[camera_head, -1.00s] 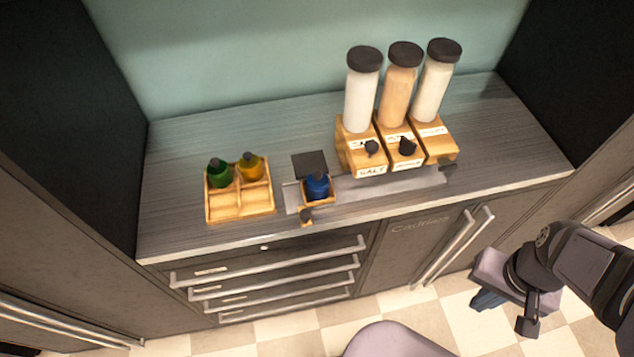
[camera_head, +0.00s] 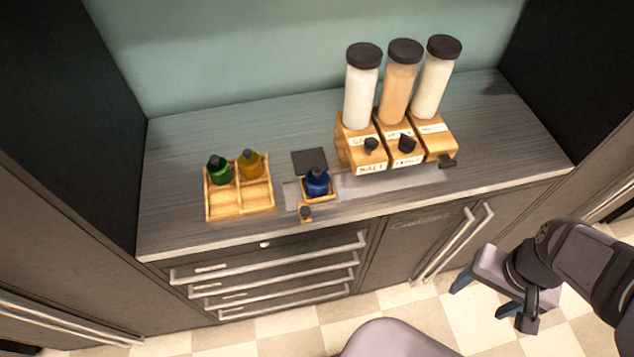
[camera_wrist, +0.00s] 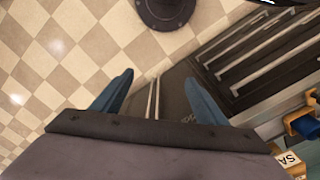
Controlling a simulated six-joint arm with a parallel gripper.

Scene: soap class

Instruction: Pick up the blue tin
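The blue tin (camera_head: 317,182) is a dark blue bottle-like container with a black top. It stands upright in a small wooden holder (camera_head: 320,196) on the countertop, left of the dispensers. In the wrist view a blue thing (camera_wrist: 304,123), likely the same tin, shows at the right edge, partly cut off. My gripper (camera_head: 484,298) is open and empty, in front of the cabinet at the lower right, well away from the tin and below counter height in the picture. Its blue fingers are spread apart in the wrist view (camera_wrist: 160,92).
A divided wooden tray (camera_head: 240,203) holds a green bottle (camera_head: 219,171) and a yellow one (camera_head: 251,166), left of the tin. Three tall dispensers (camera_head: 398,90) on wooden bases stand to the right. Drawer handles (camera_head: 270,258) project from the cabinet front.

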